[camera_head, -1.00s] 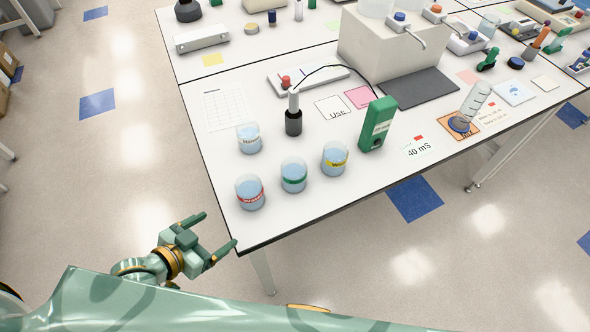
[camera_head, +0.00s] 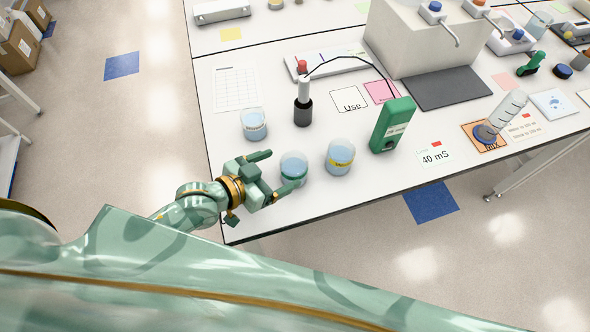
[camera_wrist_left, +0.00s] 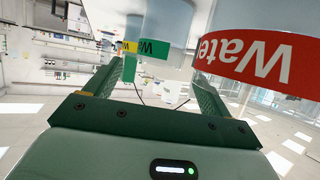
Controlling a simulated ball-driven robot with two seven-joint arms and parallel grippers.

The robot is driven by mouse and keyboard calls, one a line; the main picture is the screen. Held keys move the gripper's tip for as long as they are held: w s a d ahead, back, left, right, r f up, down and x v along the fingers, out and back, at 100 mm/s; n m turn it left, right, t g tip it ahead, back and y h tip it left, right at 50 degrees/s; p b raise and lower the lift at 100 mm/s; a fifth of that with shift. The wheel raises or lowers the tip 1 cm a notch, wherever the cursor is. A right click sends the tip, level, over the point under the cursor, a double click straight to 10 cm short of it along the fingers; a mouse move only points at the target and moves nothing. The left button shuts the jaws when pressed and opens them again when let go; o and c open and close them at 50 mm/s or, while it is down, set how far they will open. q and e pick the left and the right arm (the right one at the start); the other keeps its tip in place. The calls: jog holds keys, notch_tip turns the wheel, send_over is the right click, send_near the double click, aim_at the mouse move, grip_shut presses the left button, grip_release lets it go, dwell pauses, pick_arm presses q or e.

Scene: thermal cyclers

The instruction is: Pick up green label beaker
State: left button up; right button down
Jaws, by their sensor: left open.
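The green label beaker (camera_head: 295,165) holds pale blue liquid and stands upright on the white bench. My left gripper (camera_head: 283,170) is open, its two fingers pointing at this beaker, the tips at its near side. In the left wrist view the green label beaker (camera_wrist_left: 163,45) shows upside down, ahead of and between the open fingers (camera_wrist_left: 165,85). I cannot tell whether a finger touches it. My right gripper is not in view.
A black and white probe (camera_head: 303,108) and a green meter (camera_head: 392,125) stand farther back. The bench's front edge runs close by.

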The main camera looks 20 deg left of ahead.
aim_at(303, 158)
pick_arm(q)
jog(key=b+x, duration=0.1)
jog(key=x, duration=0.6)
jog(key=shift+w+d+f, duration=0.1)
jog(key=shift+w+d, duration=0.15)
jog(key=shift+s+a, duration=0.1)
jog(key=shift+c, duration=0.3)
jog(key=c, duration=1.1)
